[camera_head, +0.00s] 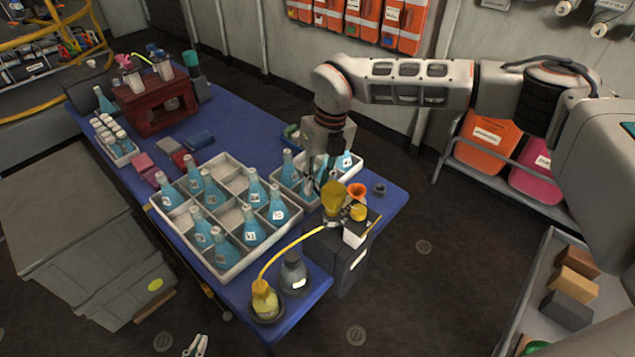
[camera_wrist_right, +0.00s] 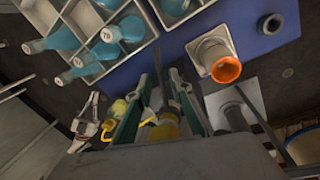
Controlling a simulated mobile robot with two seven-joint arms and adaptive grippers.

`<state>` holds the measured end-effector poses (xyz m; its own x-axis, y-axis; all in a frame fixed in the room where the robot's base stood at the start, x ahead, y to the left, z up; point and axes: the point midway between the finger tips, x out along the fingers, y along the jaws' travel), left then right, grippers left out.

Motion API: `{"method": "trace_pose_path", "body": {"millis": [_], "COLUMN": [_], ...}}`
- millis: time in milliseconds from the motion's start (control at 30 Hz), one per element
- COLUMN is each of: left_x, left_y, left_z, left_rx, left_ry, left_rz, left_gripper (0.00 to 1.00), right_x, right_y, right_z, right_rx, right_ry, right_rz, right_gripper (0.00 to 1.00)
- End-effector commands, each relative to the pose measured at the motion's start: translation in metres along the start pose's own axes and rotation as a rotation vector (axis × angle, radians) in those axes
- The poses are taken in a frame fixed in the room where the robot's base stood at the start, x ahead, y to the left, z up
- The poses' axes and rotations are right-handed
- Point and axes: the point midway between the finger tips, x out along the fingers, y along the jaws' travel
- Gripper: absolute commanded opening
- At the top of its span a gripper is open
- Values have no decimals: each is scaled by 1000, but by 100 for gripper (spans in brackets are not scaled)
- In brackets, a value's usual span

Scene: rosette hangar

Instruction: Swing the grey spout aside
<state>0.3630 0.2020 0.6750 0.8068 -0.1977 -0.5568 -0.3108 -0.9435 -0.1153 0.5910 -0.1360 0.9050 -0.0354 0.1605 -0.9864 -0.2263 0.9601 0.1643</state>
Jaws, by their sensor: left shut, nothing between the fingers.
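A dark dispenser (camera_head: 347,262) with yellow parts on top stands at the table's near right edge. A pale grey piece (camera_head: 354,238) projects at its front; I cannot tell whether this is the spout. My right gripper (camera_head: 322,178) points down just behind the yellow top. In the right wrist view the right gripper's fingers (camera_wrist_right: 162,78) stand apart, with yellow and grey parts seen between and beyond them; contact is unclear. My left gripper (camera_head: 196,346) is shut and empty, low at the bottom of the head view, away from the dispenser. It also shows in the wrist view (camera_wrist_right: 88,124).
A yellow hose (camera_head: 290,245) runs to a yellow flask (camera_head: 264,300), beside a grey flask (camera_head: 293,274).

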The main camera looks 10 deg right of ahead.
Motion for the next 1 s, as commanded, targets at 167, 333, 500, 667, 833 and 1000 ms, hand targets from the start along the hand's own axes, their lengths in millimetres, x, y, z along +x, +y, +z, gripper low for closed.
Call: {"method": "trace_pose_path", "body": {"millis": [167,333,500,667,833,1000], "left_x": [0,0,0,0,0,0], "left_y": [0,-1,0,0,0,0], "left_z": [0,0,0,0,0,0], "left_rx": [0,3,2,1,1,1], "left_ry": [0,-1,0,0,0,0], "left_rz": [0,0,0,0,0,0], "left_gripper": [0,0,0,0,0,0], "right_x": [1,0,-17,-48,-82,-107], "right_y": [0,0,-1,-1,0,0], "right_z": [0,0,1,1,1,0], "right_rx": [1,1,2,1,1,1], "right_ry": [1,1,-2,-3,-2,-1], "right_rz": [-1,-1,-1,-2,-1,-1], "right_gripper": [23,23,23,23,23,23]}}
